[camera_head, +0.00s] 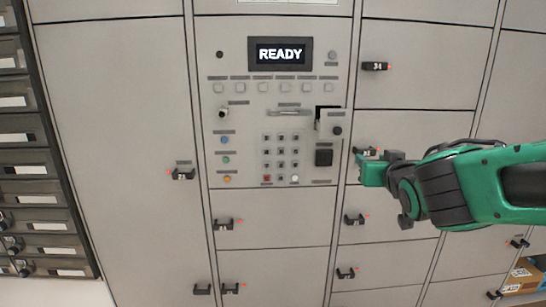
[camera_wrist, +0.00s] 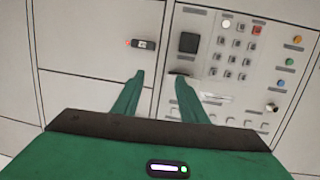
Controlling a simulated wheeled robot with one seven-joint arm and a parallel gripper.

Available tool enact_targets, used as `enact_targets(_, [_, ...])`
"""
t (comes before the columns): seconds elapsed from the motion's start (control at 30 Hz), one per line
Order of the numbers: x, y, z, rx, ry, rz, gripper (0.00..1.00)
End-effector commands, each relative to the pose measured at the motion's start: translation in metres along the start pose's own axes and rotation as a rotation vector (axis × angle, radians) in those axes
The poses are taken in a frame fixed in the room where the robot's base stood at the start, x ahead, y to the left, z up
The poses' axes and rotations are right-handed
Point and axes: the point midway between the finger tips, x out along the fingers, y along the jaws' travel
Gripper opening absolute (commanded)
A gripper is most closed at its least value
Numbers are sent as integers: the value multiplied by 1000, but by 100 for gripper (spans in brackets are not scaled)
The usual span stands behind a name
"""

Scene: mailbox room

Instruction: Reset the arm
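My arm is green and black and reaches in from the right in the head view. My gripper (camera_head: 366,170) is in front of the lockers, just right of the control panel (camera_head: 236,130). In the wrist view my gripper (camera_wrist: 158,88) has its two green fingers apart, with nothing seen between them but the locker front and panel edge. The panel display (camera_head: 280,54) reads READY. A keypad (camera_head: 281,158) sits below it, and it also shows in the wrist view (camera_wrist: 231,55). A small open flap (camera_head: 329,124) is on the panel's right side.
Closed grey locker doors (camera_head: 115,120) with black handles surround the panel. A handle (camera_head: 375,66) marked 34 is at upper right. Dark mail slots (camera_head: 25,150) line the left edge. A cardboard box (camera_head: 522,278) is at lower right.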

Motion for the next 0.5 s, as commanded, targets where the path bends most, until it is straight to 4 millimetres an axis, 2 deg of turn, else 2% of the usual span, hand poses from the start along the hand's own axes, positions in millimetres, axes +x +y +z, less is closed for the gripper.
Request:
enact_targets(0.03, [-3, 24, 16, 7, -72, 49, 39])
enact_targets(0.2, [-32, 96, 85, 46, -368, 193, 39])
enact_targets(0.37, [-85, 142, 145, 111, -650, 286, 39])
enact_targets(0.5, [-144, 163, 189, 186, -895, 329, 39])
